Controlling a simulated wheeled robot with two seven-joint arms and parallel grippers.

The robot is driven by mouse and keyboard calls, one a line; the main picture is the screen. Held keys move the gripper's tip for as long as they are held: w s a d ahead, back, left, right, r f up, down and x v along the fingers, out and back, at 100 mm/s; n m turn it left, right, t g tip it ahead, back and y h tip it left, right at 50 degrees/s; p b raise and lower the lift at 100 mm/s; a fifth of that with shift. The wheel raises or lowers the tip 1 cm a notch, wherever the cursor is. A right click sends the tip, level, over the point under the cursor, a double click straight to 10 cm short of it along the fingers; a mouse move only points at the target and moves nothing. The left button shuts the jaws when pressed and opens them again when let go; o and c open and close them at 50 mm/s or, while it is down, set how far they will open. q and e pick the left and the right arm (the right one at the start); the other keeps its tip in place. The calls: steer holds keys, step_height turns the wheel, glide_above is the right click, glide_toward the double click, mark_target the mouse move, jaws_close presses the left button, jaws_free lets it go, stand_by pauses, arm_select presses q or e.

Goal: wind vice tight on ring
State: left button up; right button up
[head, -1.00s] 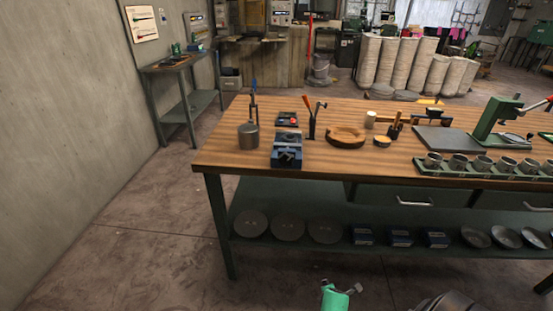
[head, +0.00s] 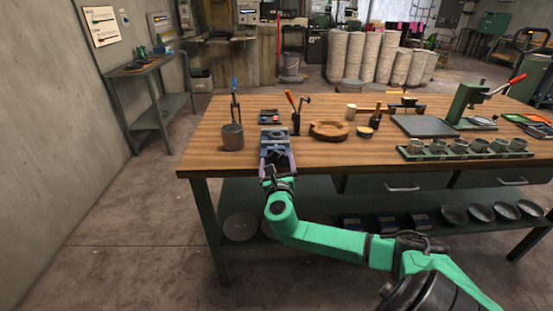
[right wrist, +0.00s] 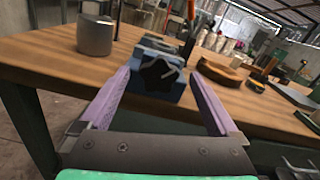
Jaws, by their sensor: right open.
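The blue vice (head: 273,139) stands near the left front edge of the wooden bench. Its dark star-shaped winding knob (right wrist: 160,76) faces me in the right wrist view. My right gripper (head: 277,161) is open in front of the vice, at the bench's front edge. Its two purple fingers spread to either side of the knob, and nothing is gripped. I cannot tell whether the fingertips reach past the knob. A ring in the vice cannot be made out clearly. My left gripper is not in view.
A grey cylinder with a blue-tipped rod (head: 233,136) stands left of the vice. A red-handled tool (head: 295,112) and a round wooden block (head: 329,130) are to its right. A row of grey cups (head: 465,147) lines the right front of the bench.

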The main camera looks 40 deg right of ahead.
steer(key=shift+x, duration=1.1)
steer(key=shift+c, duration=0.3)
steer(key=c, duration=1.3)
